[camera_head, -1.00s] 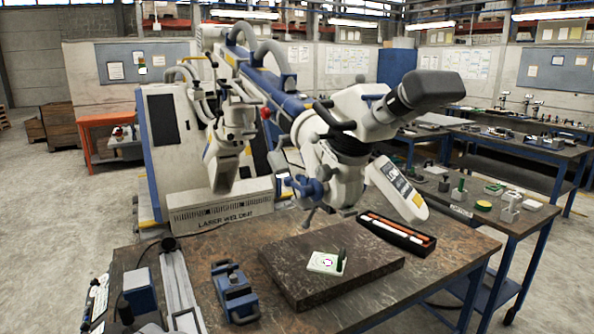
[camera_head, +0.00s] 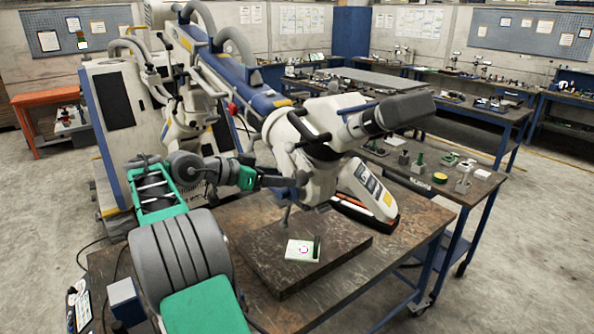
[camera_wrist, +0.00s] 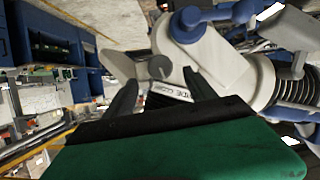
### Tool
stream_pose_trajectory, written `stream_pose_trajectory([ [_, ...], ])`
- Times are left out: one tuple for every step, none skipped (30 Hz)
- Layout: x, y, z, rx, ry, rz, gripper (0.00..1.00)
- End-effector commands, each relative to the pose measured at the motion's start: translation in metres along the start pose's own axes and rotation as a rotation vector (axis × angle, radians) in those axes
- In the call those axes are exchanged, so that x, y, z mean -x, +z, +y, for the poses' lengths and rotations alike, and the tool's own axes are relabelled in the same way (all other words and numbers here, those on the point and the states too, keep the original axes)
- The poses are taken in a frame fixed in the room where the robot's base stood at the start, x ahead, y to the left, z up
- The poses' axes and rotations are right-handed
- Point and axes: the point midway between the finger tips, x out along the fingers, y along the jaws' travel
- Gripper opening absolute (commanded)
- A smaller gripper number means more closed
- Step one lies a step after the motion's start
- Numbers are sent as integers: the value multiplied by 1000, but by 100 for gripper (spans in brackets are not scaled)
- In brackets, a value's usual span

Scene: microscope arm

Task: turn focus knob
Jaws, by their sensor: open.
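The microscope arm head (camera_head: 325,130) is a white housing with a dark eyepiece, hanging over the workbench. My gripper (camera_head: 292,181) is beside the left side of this head, fingers pointing at it. In the wrist view its two dark fingers (camera_wrist: 160,88) are apart, with nothing held between them. A grey round knob (camera_wrist: 160,67) on the white housing shows just beyond the gap between the fingers. A blue rounded part (camera_wrist: 188,24) of the head lies above it. In the head view my gripper covers the knob area, and I cannot tell whether the fingers touch anything.
A dark stone slab (camera_head: 275,255) on the workbench (camera_head: 410,225) carries a small white-green card (camera_head: 302,250) below the head. A black tray (camera_head: 365,213) with orange-and-white contents lies behind. The bench's right front is clear.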

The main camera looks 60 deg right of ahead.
Motion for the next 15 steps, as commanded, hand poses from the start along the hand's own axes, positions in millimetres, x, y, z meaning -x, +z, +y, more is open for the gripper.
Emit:
stream_pose_trajectory([
  [-11, 9, 0, -2, 1, -1, 65],
  [-16, 10, 0, -2, 0, -2, 65],
  [-23, 11, 0, -3, -1, -2, 65],
  [-28, 6, 1, -1, 1, -1, 65],
  [-32, 1, 1, 1, 1, -2, 65],
  [-40, 0, 2, 3, 2, -3, 65],
  [-45, 1, 1, 3, 0, -4, 65],
  [-50, 0, 1, 2, 0, -4, 65],
  [-57, 0, 1, 2, -1, -3, 65],
  [-60, 0, 0, 3, -2, -3, 65],
  [-64, 1, 0, 3, -2, -2, 65],
  [-67, 1, 0, 3, -4, -3, 65],
  [-69, 2, 0, 3, -4, -3, 65],
  [-70, 2, 0, 3, -5, -3, 65],
  [-71, 3, -1, 3, -5, -3, 65],
])
